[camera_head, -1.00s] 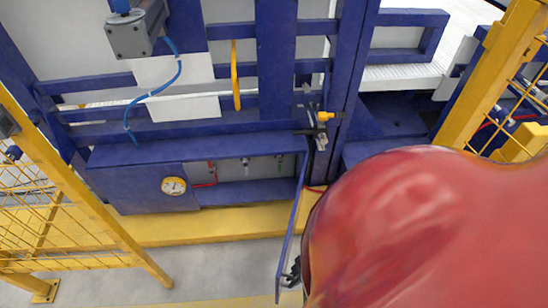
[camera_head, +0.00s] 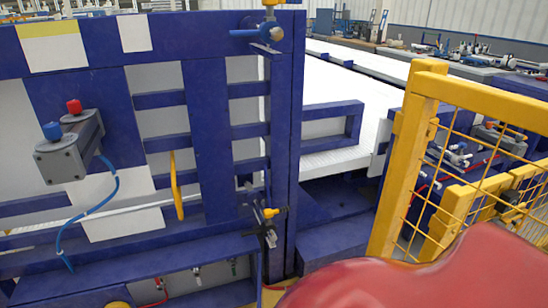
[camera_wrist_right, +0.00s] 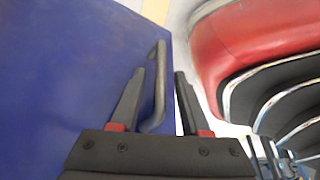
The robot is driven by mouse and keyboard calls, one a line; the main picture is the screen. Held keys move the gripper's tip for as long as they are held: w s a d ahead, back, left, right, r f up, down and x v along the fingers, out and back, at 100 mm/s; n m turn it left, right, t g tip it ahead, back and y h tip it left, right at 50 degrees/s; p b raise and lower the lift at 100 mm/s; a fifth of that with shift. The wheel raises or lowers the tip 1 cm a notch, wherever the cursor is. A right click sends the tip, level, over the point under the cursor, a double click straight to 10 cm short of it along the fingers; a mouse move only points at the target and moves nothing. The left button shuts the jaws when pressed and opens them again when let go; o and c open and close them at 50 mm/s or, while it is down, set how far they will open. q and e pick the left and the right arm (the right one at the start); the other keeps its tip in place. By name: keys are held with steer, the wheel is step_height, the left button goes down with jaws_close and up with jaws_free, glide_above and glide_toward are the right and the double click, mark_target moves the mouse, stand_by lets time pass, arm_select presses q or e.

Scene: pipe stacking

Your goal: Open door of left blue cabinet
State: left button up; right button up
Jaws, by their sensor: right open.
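The left blue cabinet (camera_head: 130,268) is at the bottom left of the head view, cut off by the lower edge. Its front is partly open, with small valves showing inside. In the right wrist view, the blue door panel (camera_wrist_right: 70,75) fills the left side and carries a grey bar handle (camera_wrist_right: 159,75). My right gripper (camera_wrist_right: 162,78) is open, with its two black fingers on either side of the handle. I cannot tell whether a finger touches it. My right gripper is outside the head view. My left gripper is in neither view.
A blue frame post (camera_head: 286,150) rises beside the cabinet. A yellow mesh fence (camera_head: 400,170) stands to the right. A grey box with red and blue knobs (camera_head: 70,150) is mounted at upper left. My red body part hides the lower right.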

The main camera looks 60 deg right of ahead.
steer(key=p+v, duration=0.4)
steer(key=v, duration=1.3)
steer(key=shift+r, duration=0.2)
